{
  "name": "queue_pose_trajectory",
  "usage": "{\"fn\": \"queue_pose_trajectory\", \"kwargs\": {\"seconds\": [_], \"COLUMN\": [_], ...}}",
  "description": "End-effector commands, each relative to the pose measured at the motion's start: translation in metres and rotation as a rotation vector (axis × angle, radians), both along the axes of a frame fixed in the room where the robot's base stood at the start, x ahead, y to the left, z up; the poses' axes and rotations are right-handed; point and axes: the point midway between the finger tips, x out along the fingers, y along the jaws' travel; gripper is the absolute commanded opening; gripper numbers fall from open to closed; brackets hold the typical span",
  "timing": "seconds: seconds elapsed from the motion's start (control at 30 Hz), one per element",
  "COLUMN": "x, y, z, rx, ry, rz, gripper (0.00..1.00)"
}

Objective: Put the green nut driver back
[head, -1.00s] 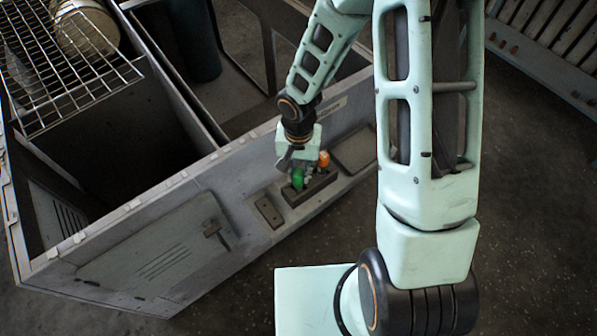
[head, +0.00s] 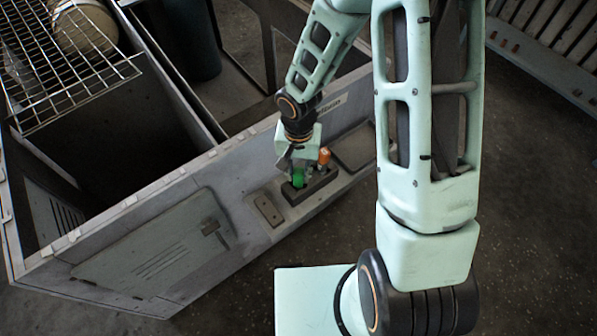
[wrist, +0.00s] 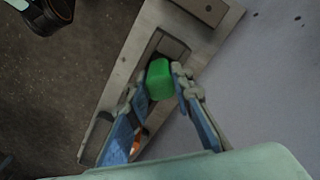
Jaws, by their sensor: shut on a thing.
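The green nut driver (head: 298,179) is at the dark holder block (head: 318,188) on the front of the grey housing. Its green handle (wrist: 159,79) is between my fingers in the wrist view. My gripper (head: 297,168) is shut on it, just above the holder. An orange-handled tool (head: 324,157) stands upright in the same holder, to the right of the green one; it shows partly behind a finger in the wrist view (wrist: 137,140). The lower end of the green driver is hidden, so I cannot tell how deep it sits.
A small plate (head: 268,210) lies left of the holder, and a dark shallow tray (head: 355,148) lies right of it. The grey housing (head: 180,190) has an open bay behind its front wall. A wire rack (head: 65,60) is at upper left.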

Motion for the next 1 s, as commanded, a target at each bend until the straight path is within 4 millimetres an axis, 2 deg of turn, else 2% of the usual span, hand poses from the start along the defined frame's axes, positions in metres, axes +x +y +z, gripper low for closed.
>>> {"fn": "queue_pose_trajectory", "kwargs": {"seconds": [0.13, 0.17, 0.33, 0.53, 0.7, 1.0], "x": [-0.0001, -0.0001, -0.0001, -0.0002, -0.0003, -0.0002], "y": [0.0000, 0.0000, 0.0000, 0.0000, 0.0000, 0.0000], "z": [0.0002, 0.0002, 0.0002, 0.0001, 0.0000, 0.0013], "rx": [0.000, 0.000, 0.000, 0.000, 0.000, 0.000], "ry": [0.000, 0.000, 0.001, 0.001, 0.001, 0.001], "rz": [0.000, 0.000, 0.000, 0.000, 0.000, 0.000], "gripper": [0.00, 0.23, 0.41, 0.41, 0.59, 0.59]}}
